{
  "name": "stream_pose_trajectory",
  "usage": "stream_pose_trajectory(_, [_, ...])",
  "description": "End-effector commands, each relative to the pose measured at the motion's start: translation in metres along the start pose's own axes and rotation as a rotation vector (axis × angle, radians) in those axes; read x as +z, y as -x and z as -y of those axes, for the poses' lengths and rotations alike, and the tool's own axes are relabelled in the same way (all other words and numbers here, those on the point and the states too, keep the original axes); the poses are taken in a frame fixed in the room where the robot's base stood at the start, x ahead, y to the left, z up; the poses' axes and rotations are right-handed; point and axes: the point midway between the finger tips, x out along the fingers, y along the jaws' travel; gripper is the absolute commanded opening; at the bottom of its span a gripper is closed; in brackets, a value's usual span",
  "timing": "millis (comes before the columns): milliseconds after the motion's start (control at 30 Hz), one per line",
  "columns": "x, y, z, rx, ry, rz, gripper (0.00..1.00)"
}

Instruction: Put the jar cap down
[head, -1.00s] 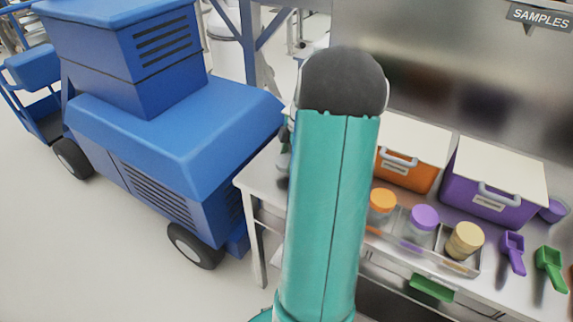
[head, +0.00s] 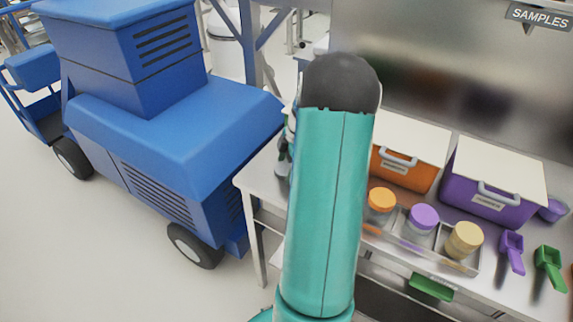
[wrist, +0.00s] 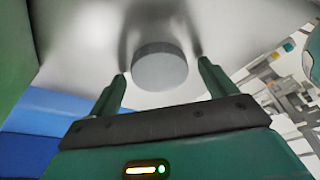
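The jar cap (wrist: 160,67) is a plain grey disc in the wrist view, against a shiny pale metal surface. It looks to be resting on that surface. My gripper (wrist: 162,70) has its two green fingers spread either side of the cap, with a visible gap at each side, so it is open and not gripping it. In the head view my arm hides the cap and most of the gripper.
On the bench, a tray (head: 425,247) holds jars with orange (head: 382,200), purple (head: 424,216) and tan (head: 465,238) lids. An orange bin (head: 405,170) and a purple bin (head: 490,195) stand behind. Purple (head: 512,250) and green (head: 549,265) scoops lie right. A blue vehicle (head: 170,130) stands left.

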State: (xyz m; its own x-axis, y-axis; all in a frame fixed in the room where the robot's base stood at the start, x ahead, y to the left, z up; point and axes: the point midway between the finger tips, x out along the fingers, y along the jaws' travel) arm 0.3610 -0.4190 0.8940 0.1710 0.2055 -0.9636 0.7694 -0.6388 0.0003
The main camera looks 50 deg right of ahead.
Motion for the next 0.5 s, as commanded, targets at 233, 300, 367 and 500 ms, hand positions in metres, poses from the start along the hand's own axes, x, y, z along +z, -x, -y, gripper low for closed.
stream_pose_trajectory(233, [-0.001, 0.004, 0.0, 0.001, 0.0, 0.0, 0.84])
stream_pose_trajectory(300, [-0.001, 0.01, 0.0, 0.001, 0.0, 0.001, 0.84])
stream_pose_trajectory(367, [-0.001, 0.019, -0.001, 0.003, 0.0, 0.001, 0.84])
stream_pose_trajectory(500, [-0.001, 0.047, -0.001, 0.005, 0.001, 0.002, 0.84])
